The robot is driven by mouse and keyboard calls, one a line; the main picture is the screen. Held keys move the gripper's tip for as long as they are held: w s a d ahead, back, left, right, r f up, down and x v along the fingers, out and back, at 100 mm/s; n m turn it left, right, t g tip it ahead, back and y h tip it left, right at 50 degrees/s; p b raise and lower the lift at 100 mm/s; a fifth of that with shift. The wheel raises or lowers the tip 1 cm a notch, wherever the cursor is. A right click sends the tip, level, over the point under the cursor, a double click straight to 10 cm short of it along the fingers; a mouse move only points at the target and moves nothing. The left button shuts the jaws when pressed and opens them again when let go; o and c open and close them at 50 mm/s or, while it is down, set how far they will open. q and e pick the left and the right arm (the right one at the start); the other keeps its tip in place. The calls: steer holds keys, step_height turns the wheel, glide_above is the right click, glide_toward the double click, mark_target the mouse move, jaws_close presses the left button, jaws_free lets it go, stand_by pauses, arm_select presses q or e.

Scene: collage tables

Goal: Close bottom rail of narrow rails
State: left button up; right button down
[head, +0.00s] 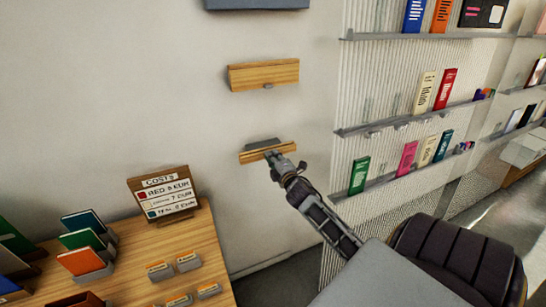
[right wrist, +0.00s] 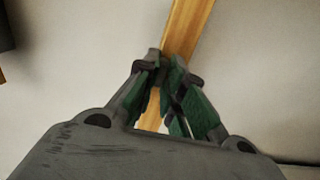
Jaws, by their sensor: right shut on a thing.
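Narrow wooden-fronted rails are mounted one above another on the pale wall. The bottom rail (head: 252,156) stands out at the top, with a grey part (head: 262,143) showing above its wooden front, so it looks tilted open. The rail above it (head: 263,76) looks flat against the wall. My right gripper (head: 272,156) is at the middle of the bottom rail. In the right wrist view the bottom rail (right wrist: 187,28) runs between the green-padded fingers of my right gripper (right wrist: 167,66), which are shut on it. My fingers hide the gripped part. My left gripper is not in view.
A grey unit (head: 258,4) is cut off at the top. Shelves of books (head: 405,120) line the wall to the right. A wooden table (head: 135,250) with a price sign (head: 163,193) and book stands is at lower left.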

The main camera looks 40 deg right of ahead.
steer(key=shift+r+g, duration=0.1)
steer(key=shift+g, duration=0.2)
stand_by(0.4)
steer(key=c, duration=1.5)
jaws_free()
steer(key=shift+w, duration=0.1)
steer(key=shift+v, duration=5.95)
steer(key=shift+d, duration=0.15)
steer(key=shift+m+y, duration=0.3)
steer(key=shift+m, duration=0.1)
